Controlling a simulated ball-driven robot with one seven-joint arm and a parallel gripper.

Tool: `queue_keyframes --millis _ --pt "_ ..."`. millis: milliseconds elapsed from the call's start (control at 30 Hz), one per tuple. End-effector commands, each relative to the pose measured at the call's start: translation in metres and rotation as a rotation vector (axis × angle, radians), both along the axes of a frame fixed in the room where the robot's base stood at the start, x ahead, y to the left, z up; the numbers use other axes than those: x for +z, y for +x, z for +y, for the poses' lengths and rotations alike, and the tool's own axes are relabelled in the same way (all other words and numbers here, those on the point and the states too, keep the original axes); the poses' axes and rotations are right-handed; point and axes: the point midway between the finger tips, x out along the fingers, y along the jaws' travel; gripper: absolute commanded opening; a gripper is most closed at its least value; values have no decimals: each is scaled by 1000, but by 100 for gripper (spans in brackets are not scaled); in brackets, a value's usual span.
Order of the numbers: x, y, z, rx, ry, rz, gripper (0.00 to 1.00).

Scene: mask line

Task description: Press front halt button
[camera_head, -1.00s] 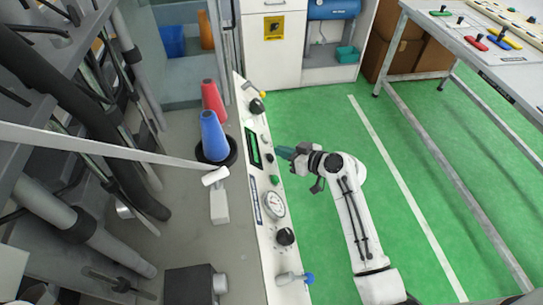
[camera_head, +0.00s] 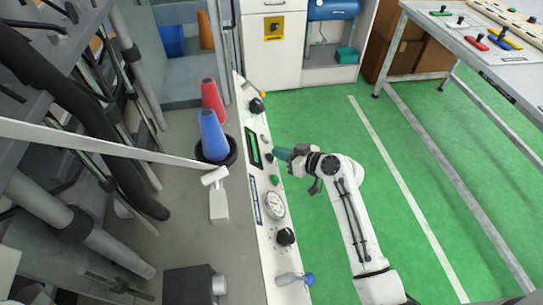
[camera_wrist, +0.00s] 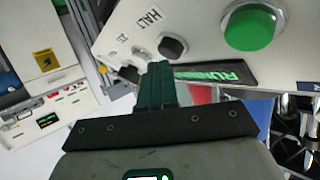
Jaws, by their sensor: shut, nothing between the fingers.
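The control panel (camera_head: 262,220) is a long white strip along the machine's right edge. The dark halt button (camera_head: 269,157) sits on it between the green display and the green button (camera_head: 274,180). In the wrist view the dark button (camera_wrist: 173,47) is beside the printed HALT label, with the large green button (camera_wrist: 250,27) to its right. My gripper (camera_head: 278,154) is shut and empty, its teal fingers pointing left at the panel beside the dark button. In the wrist view its fingertips (camera_wrist: 159,66) appear just below that button. I cannot tell whether they touch it.
A gauge (camera_head: 275,205), black knobs (camera_head: 285,236) and a blue-tipped lever (camera_head: 307,279) also line the panel. Blue (camera_head: 213,135) and red (camera_head: 212,98) cones stand behind it. The green floor (camera_head: 315,115) is open to the right, up to a grey table (camera_head: 500,72).

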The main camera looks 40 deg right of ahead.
Motion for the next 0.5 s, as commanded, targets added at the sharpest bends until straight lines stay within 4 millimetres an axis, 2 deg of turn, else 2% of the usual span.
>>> queue_keyframes --millis 500 --pt "-4 2 4 0 0 1 0"
